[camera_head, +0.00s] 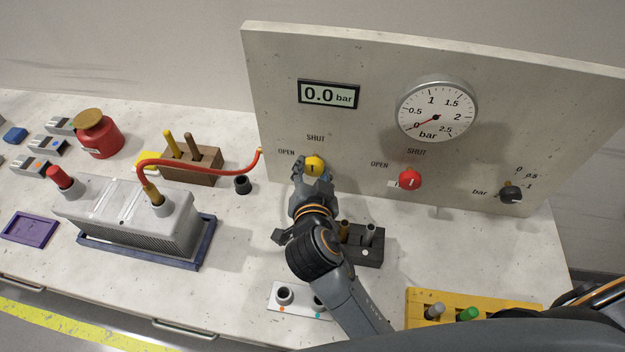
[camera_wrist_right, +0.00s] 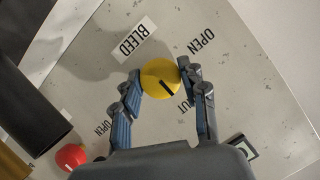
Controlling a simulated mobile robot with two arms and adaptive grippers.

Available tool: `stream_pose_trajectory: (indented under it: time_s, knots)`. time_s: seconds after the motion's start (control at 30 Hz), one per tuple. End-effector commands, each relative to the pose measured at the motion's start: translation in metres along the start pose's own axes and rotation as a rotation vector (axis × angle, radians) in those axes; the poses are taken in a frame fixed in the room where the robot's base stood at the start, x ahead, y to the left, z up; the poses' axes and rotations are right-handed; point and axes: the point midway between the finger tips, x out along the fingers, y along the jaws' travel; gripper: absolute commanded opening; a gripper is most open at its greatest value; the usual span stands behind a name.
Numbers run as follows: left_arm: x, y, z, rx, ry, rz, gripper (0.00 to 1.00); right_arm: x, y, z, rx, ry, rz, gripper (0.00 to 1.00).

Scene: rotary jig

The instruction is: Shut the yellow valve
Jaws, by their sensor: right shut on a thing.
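The yellow valve (camera_head: 315,165) is a round knob on the upright panel, below a SHUT label and right of an OPEN label. My right gripper (camera_head: 312,180) reaches up to it from below, and its two fingers (camera_wrist_right: 160,82) are closed on opposite sides of the knob. In the right wrist view the knob (camera_wrist_right: 160,75) sits between the fingertips. Its black mark points to the lower right there, roughly toward the partly hidden SHUT label. My left gripper is not in view.
The panel also bears a red knob (camera_head: 410,180), a black knob (camera_head: 510,192), a dial gauge (camera_head: 437,108) near 0 and a display (camera_head: 329,94) reading 0.0 bar. A red hose (camera_head: 200,170) runs from the grey box (camera_head: 130,215) to the panel. A dark block (camera_head: 372,255) stands beside my right arm.

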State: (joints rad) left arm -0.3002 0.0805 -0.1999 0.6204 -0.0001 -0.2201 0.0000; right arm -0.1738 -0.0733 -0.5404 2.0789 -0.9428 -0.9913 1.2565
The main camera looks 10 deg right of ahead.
Motion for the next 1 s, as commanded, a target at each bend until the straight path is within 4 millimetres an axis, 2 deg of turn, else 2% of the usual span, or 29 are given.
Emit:
stream_pose_trajectory:
  time_s: [0.33, 0.37, 0.43, 0.77, 0.87, 1.0]
  knots:
    - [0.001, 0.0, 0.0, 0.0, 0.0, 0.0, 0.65, 0.0, -0.001, 0.0, 0.013, -0.002, -0.007, 0.11]
    - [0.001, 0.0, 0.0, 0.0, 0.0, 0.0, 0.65, 0.0, -0.001, 0.0, 0.013, -0.002, -0.006, 0.48]
    - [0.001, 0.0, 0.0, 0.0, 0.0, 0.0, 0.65, 0.0, -0.001, 0.0, 0.012, -0.001, -0.006, 0.63]
    - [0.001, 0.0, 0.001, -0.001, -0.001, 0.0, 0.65, -0.001, 0.0, 0.0, 0.01, 0.0, -0.003, 0.65]
    - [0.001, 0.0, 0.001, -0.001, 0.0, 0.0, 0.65, -0.01, 0.0, 0.001, 0.011, -0.003, -0.004, 0.65]
    - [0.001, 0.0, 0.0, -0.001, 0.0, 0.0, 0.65, -0.033, 0.0, 0.001, 0.014, -0.005, -0.003, 0.65]
